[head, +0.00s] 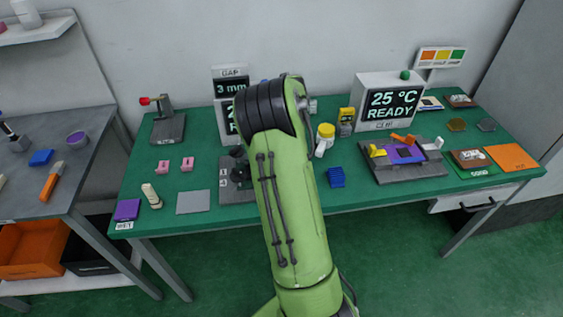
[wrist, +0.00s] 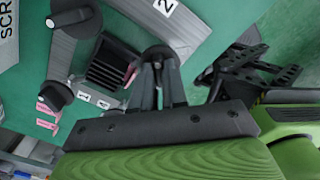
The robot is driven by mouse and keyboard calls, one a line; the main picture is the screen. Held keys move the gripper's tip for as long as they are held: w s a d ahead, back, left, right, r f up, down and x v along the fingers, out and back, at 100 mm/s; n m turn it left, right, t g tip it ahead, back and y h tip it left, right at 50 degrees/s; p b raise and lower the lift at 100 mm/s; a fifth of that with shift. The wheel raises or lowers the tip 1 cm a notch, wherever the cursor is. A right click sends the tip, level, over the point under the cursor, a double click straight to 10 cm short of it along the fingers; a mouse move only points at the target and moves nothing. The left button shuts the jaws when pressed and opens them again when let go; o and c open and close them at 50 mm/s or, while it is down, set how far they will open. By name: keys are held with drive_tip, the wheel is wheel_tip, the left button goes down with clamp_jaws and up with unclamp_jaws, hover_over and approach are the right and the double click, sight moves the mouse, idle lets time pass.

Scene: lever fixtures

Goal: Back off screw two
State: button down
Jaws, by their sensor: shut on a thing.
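In the wrist view, my gripper (wrist: 157,70) reaches to a dark round screw knob (wrist: 157,50) beside a white label marked 2 (wrist: 165,6). Its fingers are shut on this knob, which they partly cover. Two more black knobs with pale marks, an upper one (wrist: 74,17) and a lower one (wrist: 56,95), stand on the grey fixture (wrist: 62,55). In the head view, the fixture (head: 228,195) shows only partly behind my green arm, which hides my gripper and the held knob.
A display (head: 231,88) behind the fixture reads GAP 3 mm; its lower part is hidden. A grey plate (head: 193,202) and pink blocks (head: 188,163) lie left of the fixture. A blue ribbed block (head: 336,177) and a yellow-capped bottle (head: 325,138) stand right of my arm.

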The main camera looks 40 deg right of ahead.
drive_tip(key=shift+w, duration=0.1)
drive_tip(key=c, duration=1.2)
unclamp_jaws()
drive_tip(key=shift+o, duration=0.2)
wheel_tip(320, 180, up, 16)
drive_tip(key=p, duration=0.4)
drive_tip(key=shift+f, duration=0.1)
